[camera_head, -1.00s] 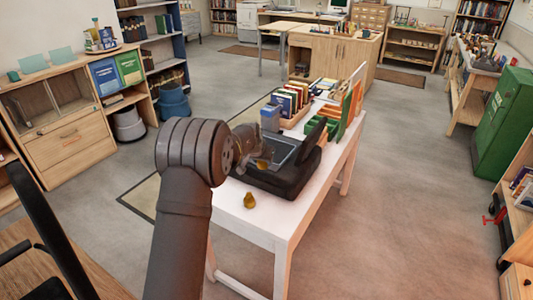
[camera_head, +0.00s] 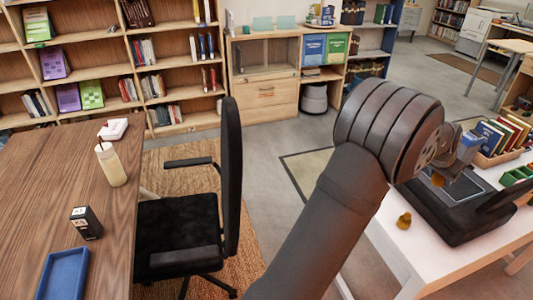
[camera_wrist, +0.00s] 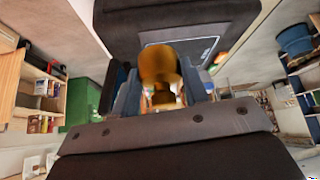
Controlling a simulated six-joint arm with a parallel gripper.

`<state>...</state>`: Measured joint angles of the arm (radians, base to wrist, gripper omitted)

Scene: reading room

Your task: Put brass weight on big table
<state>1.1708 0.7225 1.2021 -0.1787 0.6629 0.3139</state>
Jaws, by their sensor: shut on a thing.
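My gripper (camera_wrist: 160,88) is shut on a brass weight (camera_wrist: 158,64), a rounded golden piece between the two fingers in the wrist view. In the head view my gripper (camera_head: 441,178) is above a black device on the white table (camera_head: 440,262), and a bit of the held brass (camera_head: 438,179) shows. A second small brass piece (camera_head: 404,221) stands on the white table, apart from my gripper. A large brown wooden table (camera_head: 50,190), which looks like the big table, fills the left of the head view, far from my gripper.
A black office chair (camera_head: 190,230) stands between the tables.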

